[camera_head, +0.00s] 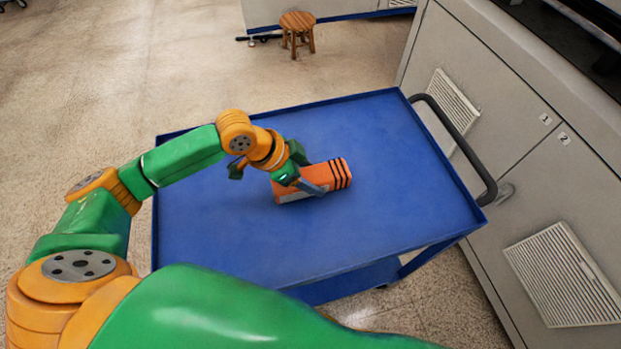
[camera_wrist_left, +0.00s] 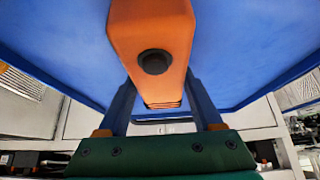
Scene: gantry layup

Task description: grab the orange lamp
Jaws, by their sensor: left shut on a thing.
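The orange lamp (camera_head: 340,171) is a block-shaped body with black stripes at its right end and a grey strip low on its near side. It is over the middle of the blue cart's top (camera_head: 230,230), lying or held very close to it; I cannot tell if it touches. My left gripper (camera_head: 312,184) is shut on the lamp, its fingers on either side of the body. In the left wrist view the lamp (camera_wrist_left: 150,30) shows a round black spot and sits between the two fingers (camera_wrist_left: 160,100). My right gripper is out of view.
The cart has a raised rim and a black handle (camera_head: 462,145) on its right side. Grey cabinets (camera_head: 500,130) with vents stand close at the right. A wooden stool (camera_head: 297,30) stands on the floor beyond. The cart top around the lamp is clear.

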